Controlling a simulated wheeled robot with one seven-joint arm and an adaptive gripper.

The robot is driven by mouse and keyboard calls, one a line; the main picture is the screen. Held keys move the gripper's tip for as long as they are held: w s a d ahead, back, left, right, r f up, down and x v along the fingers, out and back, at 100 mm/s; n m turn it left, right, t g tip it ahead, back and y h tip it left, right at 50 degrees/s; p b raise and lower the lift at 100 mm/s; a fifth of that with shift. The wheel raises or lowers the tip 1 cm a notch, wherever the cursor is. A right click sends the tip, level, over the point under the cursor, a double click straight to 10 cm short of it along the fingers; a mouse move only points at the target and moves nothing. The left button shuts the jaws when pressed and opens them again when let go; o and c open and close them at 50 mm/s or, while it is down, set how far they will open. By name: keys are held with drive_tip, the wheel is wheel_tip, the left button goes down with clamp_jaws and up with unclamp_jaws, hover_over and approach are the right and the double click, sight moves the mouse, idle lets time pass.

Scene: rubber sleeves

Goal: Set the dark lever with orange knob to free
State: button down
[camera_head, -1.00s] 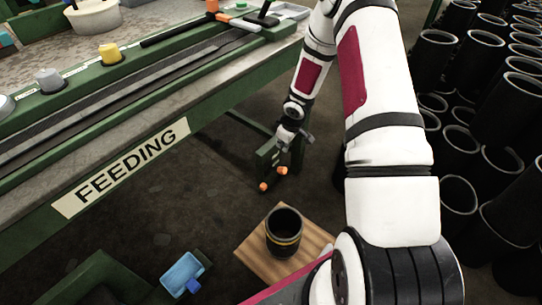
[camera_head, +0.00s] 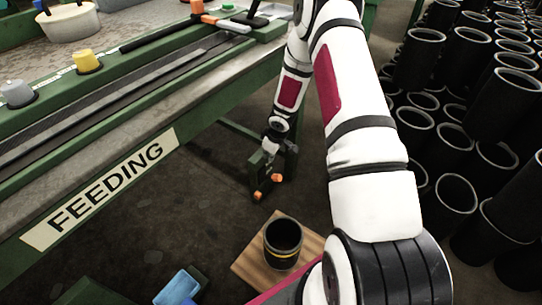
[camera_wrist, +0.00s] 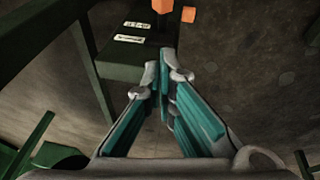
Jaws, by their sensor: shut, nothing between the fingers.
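A dark green box (camera_head: 289,163) hangs low by the table leg, with two orange knobs on its lower front. One orange knob (camera_head: 277,178) is on the right and another (camera_head: 257,196) is lower left. In the wrist view an orange knob (camera_wrist: 161,6) and a smaller orange piece (camera_wrist: 188,14) show at the top edge, beside a dark panel with two small white labels (camera_wrist: 130,38), too small to read. The lever's shaft is mostly out of sight. My gripper (camera_wrist: 165,75) is shut and empty, just short of the knobs, apparently apart from them.
The green table (camera_head: 190,105) with the FEEDING sign stands left of my arm. A black sleeve (camera_head: 283,243) stands on a wooden board (camera_head: 252,262) below. Many black sleeves (camera_head: 455,200) crowd the right.

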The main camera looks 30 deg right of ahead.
drive_tip(key=b, duration=0.2)
hover_over(273, 175)
drive_tip(key=w+a, duration=0.2)
wheel_tip(273, 175, down, 6)
drive_tip(key=shift+s+d+f+b, duration=0.35)
drive_tip(key=shift+f+b, duration=0.2)
drive_tip(key=shift+s+d+f+b, duration=0.3)
drive_tip(key=shift+d+f+b, duration=0.05)
drive_tip(key=shift+f+b, duration=0.15)
drive_tip(key=shift+s+d+f+b, duration=0.2)
drive_tip(key=shift+f+b, duration=0.1)
drive_tip(key=shift+f, duration=0.1)
drive_tip(key=shift+s+d+p, duration=0.15)
drive_tip(key=shift+p, duration=0.35)
